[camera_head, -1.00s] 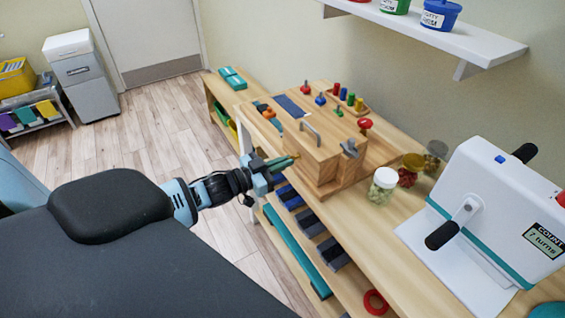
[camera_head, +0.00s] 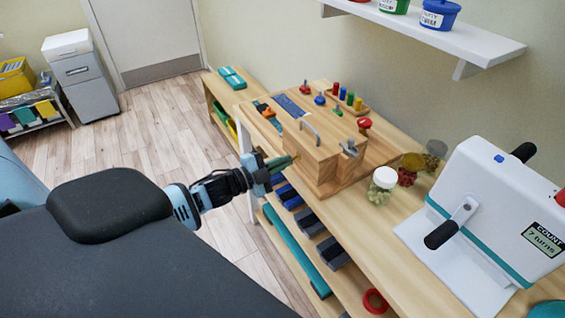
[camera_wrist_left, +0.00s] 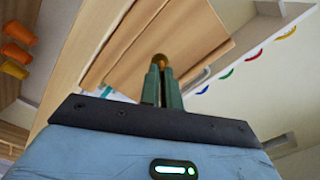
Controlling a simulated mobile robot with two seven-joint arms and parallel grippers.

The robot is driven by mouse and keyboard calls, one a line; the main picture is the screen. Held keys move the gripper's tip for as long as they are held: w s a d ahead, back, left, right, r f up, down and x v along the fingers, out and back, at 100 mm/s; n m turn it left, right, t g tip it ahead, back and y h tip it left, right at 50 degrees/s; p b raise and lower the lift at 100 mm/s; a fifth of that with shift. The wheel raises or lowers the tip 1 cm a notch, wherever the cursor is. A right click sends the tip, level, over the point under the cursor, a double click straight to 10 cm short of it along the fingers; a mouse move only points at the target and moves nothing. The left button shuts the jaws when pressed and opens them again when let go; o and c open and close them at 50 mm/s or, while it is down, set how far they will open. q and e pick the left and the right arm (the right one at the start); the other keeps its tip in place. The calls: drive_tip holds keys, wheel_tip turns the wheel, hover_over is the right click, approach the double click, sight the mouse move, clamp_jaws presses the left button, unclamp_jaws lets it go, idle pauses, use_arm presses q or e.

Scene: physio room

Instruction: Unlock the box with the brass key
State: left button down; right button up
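The wooden box (camera_head: 312,152) stands on the wooden bench, with a metal handle (camera_head: 310,131) on top and a grey metal latch piece (camera_head: 349,148) at its right end. My left gripper (camera_head: 285,162) is at the box's left-facing side, its fingertips close to that face. In the left wrist view, its green fingers (camera_wrist_left: 161,88) are close together around a small brass piece, seemingly the brass key (camera_wrist_left: 161,61), which points at the wooden face. Most of the key is hidden, and I cannot tell whether it is in a keyhole. My right gripper is out of view.
A white-lidded jar (camera_head: 382,186) and other jars stand right of the box. A white crank device (camera_head: 495,205) stands nearer at right. Pegs and knobs (camera_head: 345,97) sit behind the box. A lower shelf with blue and grey blocks (camera_head: 308,222) lies beneath the bench.

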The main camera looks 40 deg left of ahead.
use_arm(q)
drive_tip(key=m, duration=0.4)
drive_tip(key=shift+m+b, duration=0.3)
drive_tip(key=shift+m, duration=0.1)
idle(0.5)
drive_tip(key=c, duration=1.6)
unclamp_jaws()
drive_tip(key=shift+c, duration=0.2)
drive_tip(key=shift+s, duration=0.1)
